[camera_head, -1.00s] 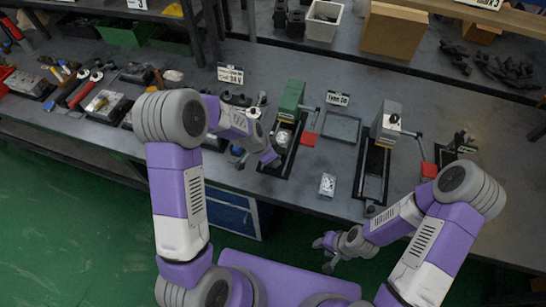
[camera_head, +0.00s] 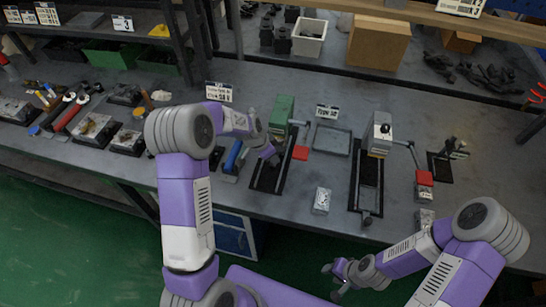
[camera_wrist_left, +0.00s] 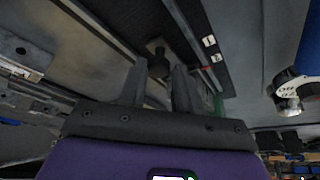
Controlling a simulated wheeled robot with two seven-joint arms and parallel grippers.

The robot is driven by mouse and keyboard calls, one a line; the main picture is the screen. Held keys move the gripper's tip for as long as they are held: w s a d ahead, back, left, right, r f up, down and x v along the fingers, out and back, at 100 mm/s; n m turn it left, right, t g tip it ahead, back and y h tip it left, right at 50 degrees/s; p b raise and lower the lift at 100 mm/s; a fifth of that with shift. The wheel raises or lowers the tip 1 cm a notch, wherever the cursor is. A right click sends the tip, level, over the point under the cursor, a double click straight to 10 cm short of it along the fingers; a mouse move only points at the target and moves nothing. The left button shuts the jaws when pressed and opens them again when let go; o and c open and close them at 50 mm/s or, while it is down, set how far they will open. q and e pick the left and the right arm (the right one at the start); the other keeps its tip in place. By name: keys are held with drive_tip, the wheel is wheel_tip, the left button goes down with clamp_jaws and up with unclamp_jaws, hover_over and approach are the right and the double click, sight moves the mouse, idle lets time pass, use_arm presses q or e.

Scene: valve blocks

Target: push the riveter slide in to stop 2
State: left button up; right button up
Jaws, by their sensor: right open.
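A green block (camera_head: 282,112) stands at the back of a dark rail base (camera_head: 266,180) on the table; it looks like the riveter. My left gripper (camera_head: 271,156) is low over this rail, in front of the block, and hides the slide in the head view. In the left wrist view, a dark knob (camera_wrist_left: 158,66) on a pale metal piece sits between or just beyond the tips of my left gripper (camera_wrist_left: 158,82). The fingers are apart; I cannot tell whether they touch the knob. My right gripper (camera_head: 345,278) is open and empty in front of the table.
A red pad (camera_head: 300,153) lies right of the rail. A grey block station (camera_head: 380,135) with its own rail stands further right, past a shallow tray (camera_head: 333,139). A small metal box (camera_head: 321,201) lies near the front edge.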

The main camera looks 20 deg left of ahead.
use_arm(q)
drive_tip(key=o, duration=0.3)
drive_tip(key=shift+w, duration=0.2)
drive_tip(key=shift+s, duration=0.15)
drive_tip(key=p+v, duration=0.1)
drive_tip(key=v, duration=0.6)
drive_tip(key=shift+r, duration=0.25)
